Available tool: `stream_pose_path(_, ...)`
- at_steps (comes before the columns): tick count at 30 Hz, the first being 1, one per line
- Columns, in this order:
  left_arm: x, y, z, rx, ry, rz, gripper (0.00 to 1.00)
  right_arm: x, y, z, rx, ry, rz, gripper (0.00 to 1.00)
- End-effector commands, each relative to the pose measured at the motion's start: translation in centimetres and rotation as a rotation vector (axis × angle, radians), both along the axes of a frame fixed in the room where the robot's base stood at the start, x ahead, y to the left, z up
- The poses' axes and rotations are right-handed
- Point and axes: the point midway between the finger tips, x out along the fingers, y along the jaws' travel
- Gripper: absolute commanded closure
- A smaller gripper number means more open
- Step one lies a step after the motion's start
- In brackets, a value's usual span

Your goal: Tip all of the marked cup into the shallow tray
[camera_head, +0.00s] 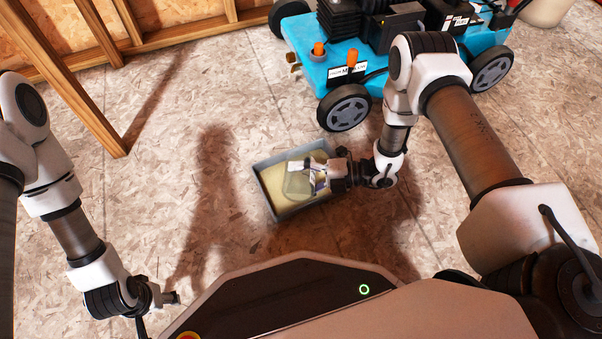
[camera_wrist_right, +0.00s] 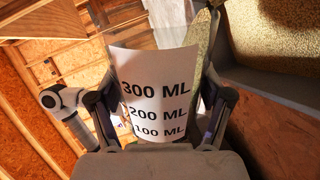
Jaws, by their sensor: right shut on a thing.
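The marked cup (camera_wrist_right: 153,98) is clear, with a white label reading 300 ML, 200 ML and 100 ML. My right gripper (camera_head: 322,175) is shut on it and holds it over the shallow tray (camera_head: 265,191). In the head view the cup (camera_head: 297,183) is tilted well over, its mouth toward the left. Pale yellow grainy stuff (camera_head: 278,174) covers the tray's floor. In the right wrist view a narrow strip of it (camera_wrist_right: 204,46) shows beside the cup's mouth; I cannot tell if it is falling. The label hides the cup's inside. My left gripper (camera_head: 172,298) is far from the tray.
A blue mower (camera_head: 315,66) with black wheels stands behind and right of the tray, close to my right arm. Wooden wall studs (camera_head: 75,85) stand at the back left. The board floor (camera_head: 165,190) left of the tray is clear.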

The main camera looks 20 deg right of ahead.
Motion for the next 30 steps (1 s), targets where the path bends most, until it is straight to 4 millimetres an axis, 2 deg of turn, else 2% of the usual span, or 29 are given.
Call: stream_pose_path(30, 0.00, 0.00, -0.01, 0.000, 0.000, 0.000, 0.39, 0.39, -0.15, 0.36, 0.025, 0.064, 0.000, 0.70)
